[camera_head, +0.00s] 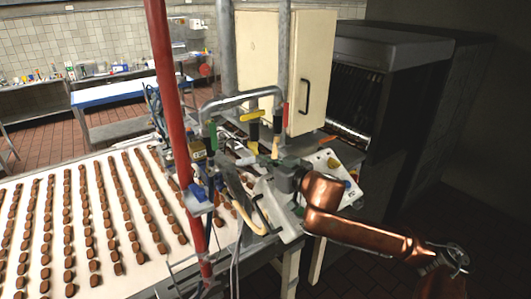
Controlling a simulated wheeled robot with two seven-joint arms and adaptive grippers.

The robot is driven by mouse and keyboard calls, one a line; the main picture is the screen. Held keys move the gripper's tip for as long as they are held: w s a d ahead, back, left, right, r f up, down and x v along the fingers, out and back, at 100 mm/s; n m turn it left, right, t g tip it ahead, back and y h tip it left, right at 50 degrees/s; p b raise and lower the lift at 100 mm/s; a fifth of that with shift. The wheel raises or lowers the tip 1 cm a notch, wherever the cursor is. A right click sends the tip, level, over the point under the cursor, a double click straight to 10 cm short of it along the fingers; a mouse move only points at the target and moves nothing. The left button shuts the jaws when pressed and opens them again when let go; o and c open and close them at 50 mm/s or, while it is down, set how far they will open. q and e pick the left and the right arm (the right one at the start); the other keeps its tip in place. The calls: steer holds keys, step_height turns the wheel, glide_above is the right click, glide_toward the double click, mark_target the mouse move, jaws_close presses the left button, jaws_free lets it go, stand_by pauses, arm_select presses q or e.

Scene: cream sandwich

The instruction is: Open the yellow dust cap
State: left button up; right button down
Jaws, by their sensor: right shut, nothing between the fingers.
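My right gripper (284,178) is at the end of my copper-coloured right arm, which comes in from the lower right. It is shut and empty, among the dark and grey parts of the machine. A small yellow piece (333,162) sits on a pale control panel (322,172) just right of the gripper, apart from it. A yellow lever-like part (251,116) is on the upright pipework above and left of the gripper. I cannot tell which of these yellow parts is the dust cap, or whether it is open. My left gripper is not in view.
A conveyor (125,225) with rows of brown biscuits fills the left. A red post (172,110) and a bent grey pipe (240,98) stand around the machine. A cream cabinet (312,75) and a dark oven-like unit (385,80) are behind. Loose cables hang below.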

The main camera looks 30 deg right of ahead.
stand_by(0.7)
steer(key=v, duration=0.9)
steer(key=shift+s+f, duration=0.1)
steer(key=shift+s, duration=0.1)
steer(key=shift+s+d, duration=0.55)
steer(key=shift+s, duration=0.15)
steer(key=shift+s+r, duration=0.25)
steer(key=shift+s, duration=0.05)
steer(key=shift+s+a, duration=0.2)
steer(key=shift+a, duration=0.05)
